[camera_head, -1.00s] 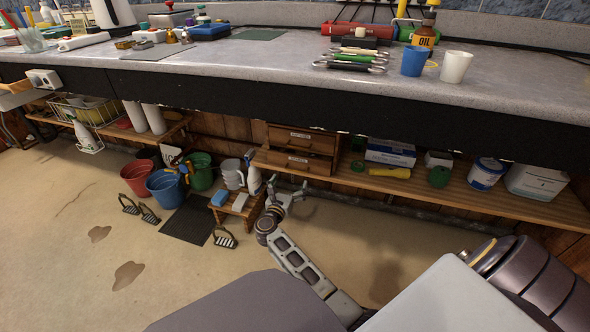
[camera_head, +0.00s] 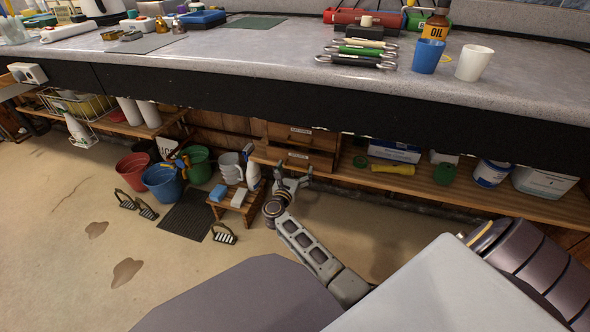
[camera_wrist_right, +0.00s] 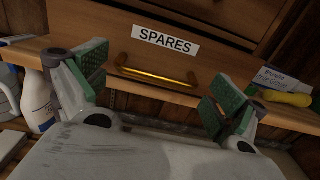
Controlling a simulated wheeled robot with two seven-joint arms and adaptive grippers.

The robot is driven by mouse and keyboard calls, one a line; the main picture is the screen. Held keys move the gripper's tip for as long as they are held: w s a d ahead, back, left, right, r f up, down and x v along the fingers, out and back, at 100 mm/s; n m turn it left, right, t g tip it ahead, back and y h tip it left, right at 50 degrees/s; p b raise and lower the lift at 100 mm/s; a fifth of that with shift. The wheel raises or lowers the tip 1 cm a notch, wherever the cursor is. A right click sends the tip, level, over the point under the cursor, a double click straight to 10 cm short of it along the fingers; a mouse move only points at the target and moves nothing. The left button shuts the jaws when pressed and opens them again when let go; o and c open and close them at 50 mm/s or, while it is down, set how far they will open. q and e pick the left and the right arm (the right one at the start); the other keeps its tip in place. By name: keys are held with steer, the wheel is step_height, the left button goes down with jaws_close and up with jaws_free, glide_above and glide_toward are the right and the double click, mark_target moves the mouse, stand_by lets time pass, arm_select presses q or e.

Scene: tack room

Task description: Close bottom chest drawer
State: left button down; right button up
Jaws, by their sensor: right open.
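The small wooden chest (camera_head: 331,139) stands on the low shelf under the counter, with two labelled drawers. Its bottom drawer (camera_head: 318,158) appears to stand out a little past the top one; how far is hard to tell. In the right wrist view the bottom drawer (camera_wrist_right: 218,65) faces me, with a "SPARES" label and a brass bar handle (camera_wrist_right: 155,75). My right gripper (camera_head: 292,181) is open and empty, just in front of the drawer. Its fingers (camera_wrist_right: 152,92) lie either side of the handle, seemingly apart from it. My left gripper is out of view.
A small wooden stool (camera_head: 236,204) with a white spray bottle (camera_head: 253,176) stands left of my right gripper. A yellow roll (camera_head: 393,169) and boxes lie right of the chest.

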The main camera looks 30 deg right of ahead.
jaws_close()
stand_by(0.5)
